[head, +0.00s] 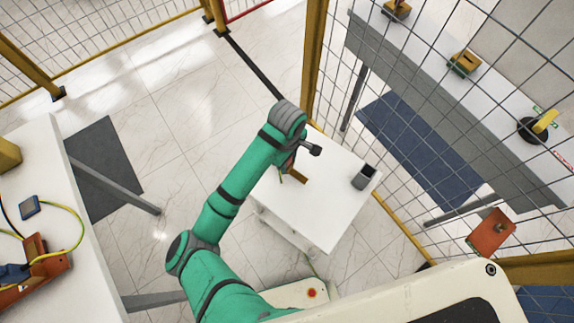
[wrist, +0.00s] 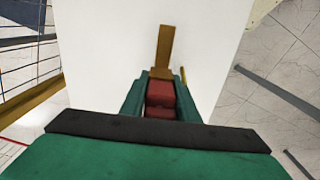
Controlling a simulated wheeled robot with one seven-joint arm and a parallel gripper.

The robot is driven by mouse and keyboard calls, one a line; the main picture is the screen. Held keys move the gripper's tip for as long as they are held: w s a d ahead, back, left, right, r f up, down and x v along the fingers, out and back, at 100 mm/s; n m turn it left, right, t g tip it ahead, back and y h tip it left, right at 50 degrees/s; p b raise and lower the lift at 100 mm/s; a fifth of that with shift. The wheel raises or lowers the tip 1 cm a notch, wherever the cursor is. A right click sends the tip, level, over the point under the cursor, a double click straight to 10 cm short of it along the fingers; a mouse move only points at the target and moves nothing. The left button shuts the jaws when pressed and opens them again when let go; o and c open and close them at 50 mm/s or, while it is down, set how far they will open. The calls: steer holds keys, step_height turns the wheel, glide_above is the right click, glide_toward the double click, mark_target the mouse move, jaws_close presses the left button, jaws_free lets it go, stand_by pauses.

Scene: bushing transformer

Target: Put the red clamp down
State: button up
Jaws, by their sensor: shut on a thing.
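The red clamp (wrist: 160,98) sits between the two green fingers of my gripper (wrist: 160,80) in the wrist view. My gripper is shut on it. A brown, wood-like bar (wrist: 164,48) extends outward from the clamp; I cannot tell whether it is part of it. In the head view my gripper (head: 287,172) is over the white table (head: 317,217), with the brown bar (head: 299,177) showing beside it. The clamp's red part is largely hidden by my arm there. I cannot tell whether the clamp touches the tabletop.
A dark grey open box (head: 364,177) stands at the table's right side. The table's front and middle are clear. A wire fence (head: 400,110) runs behind and right. At left, another table (head: 85,265) holds an orange-red device (head: 42,268) with cables.

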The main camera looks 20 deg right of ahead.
steer(key=shift+f, duration=1.55)
steer(key=shift+f, duration=0.1)
steer(key=o, duration=1)
steer(key=shift+o, duration=0.2)
step_height(320, 180, up, 12)
steer(key=shift+r, duration=0.15)
